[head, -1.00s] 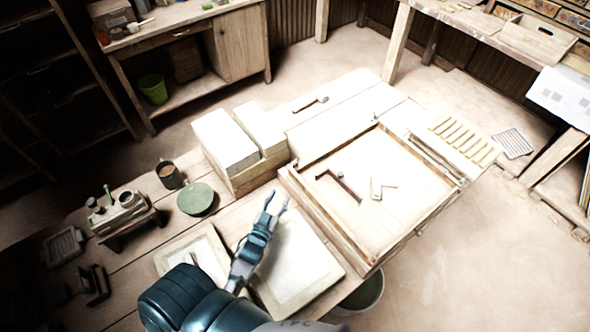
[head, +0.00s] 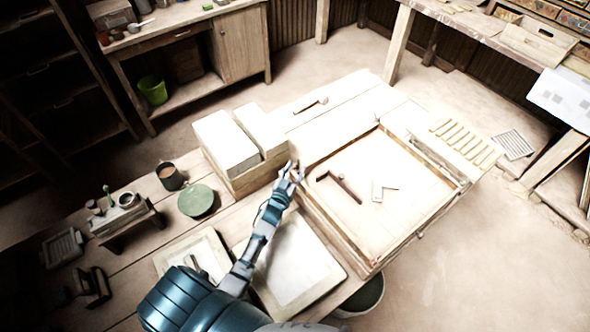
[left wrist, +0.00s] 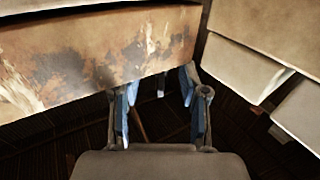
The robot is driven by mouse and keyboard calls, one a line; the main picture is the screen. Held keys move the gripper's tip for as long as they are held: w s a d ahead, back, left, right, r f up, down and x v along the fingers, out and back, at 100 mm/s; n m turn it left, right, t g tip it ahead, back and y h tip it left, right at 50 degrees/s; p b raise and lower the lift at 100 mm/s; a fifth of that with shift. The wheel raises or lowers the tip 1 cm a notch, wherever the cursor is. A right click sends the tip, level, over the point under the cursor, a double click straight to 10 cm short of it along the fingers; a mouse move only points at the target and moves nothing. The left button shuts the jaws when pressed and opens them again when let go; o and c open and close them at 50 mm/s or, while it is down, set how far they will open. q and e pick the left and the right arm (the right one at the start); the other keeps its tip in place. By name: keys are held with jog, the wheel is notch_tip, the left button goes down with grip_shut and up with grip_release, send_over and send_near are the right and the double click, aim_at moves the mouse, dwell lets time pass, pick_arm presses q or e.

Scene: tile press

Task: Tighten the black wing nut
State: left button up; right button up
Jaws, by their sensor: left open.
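I cannot make out the black wing nut for certain in either view. My left gripper (head: 291,168) is open and empty, at the left corner of the wooden frame (head: 322,222), next to the wooden box with pale blocks. In the left wrist view its two blue fingers (left wrist: 159,86) stand apart below the edge of a stained wooden board (left wrist: 110,65). A small pale piece shows between them, too small to name. The gripper hides part of the frame's corner. My right gripper is in neither view.
The wooden box (head: 243,180) holds two pale blocks just beyond my left gripper. An L-shaped dark tool (head: 340,186) and a small square (head: 378,190) lie inside the frame. Flat boards (head: 290,265) lie under my arm. A green round pan (head: 196,201) and a mug (head: 170,176) stand left.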

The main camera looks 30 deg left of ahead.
pick_arm(q)
jog(key=shift+a, duration=0.1)
grip_shut()
jog(key=shift+h, duration=0.3)
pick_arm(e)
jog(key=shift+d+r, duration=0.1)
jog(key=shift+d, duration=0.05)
pick_arm(q)
jog(key=m+h, duration=0.1)
jog(key=m+h+p, duration=0.1)
jog(key=shift+a+h, duration=0.25)
jog(key=shift+h, duration=0.05)
jog(key=m+h, duration=0.2)
jog(key=h, duration=0.1)
jog(key=shift+a+f+b, duration=0.1)
jog(key=shift+a+b, duration=0.1)
jog(key=shift+b, duration=0.2)
jog(key=shift+w+a+m+g+h+b, duration=0.1)
jog(key=shift+m+g+h+b, duration=0.4)
jog(key=shift+m+h+b, duration=0.7)
jog(key=shift+h+p, duration=0.3)
jog(key=shift+h, duration=0.2)
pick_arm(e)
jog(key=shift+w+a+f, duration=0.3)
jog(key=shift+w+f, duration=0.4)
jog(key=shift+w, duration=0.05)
